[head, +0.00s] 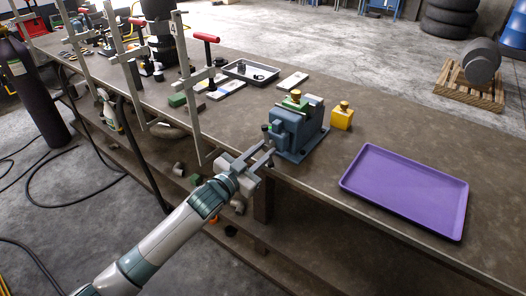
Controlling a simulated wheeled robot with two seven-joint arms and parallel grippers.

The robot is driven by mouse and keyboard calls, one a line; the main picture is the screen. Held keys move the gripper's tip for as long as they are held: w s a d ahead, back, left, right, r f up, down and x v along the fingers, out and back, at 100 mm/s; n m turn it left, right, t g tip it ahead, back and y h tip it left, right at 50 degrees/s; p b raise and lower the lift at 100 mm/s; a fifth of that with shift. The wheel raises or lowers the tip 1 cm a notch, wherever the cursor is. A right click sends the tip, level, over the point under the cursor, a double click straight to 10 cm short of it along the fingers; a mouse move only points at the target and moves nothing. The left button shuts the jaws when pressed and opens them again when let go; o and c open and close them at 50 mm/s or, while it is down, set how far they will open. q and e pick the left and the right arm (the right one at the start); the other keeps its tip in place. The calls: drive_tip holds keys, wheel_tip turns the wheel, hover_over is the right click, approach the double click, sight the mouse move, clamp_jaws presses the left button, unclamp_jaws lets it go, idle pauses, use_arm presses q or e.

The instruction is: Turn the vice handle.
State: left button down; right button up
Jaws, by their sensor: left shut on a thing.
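A blue-grey vice (297,130) stands near the front edge of the workbench. A green block and a brass-coloured part (295,97) sit at the top of its jaws. My left gripper (262,152) is at the near left side of the vice, by the vice handle (266,130). The gripper is shut on the handle; the fingers partly hide it. My right gripper is not in view.
A purple tray (408,190) lies on the bench (358,133) to the right. A yellow block (341,117) with a brass-coloured top stands right of the vice. Tall clamps (186,80) line the front edge at left. A grey tray (251,72) lies farther back.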

use_arm(q)
drive_tip(key=m, duration=0.5)
drive_tip(key=shift+m, duration=0.3)
drive_tip(key=shift+m+p, duration=0.3)
drive_tip(key=shift+m, duration=1.3)
drive_tip(key=c, duration=1.5)
unclamp_jaws()
drive_tip(key=shift+s+a, duration=0.1)
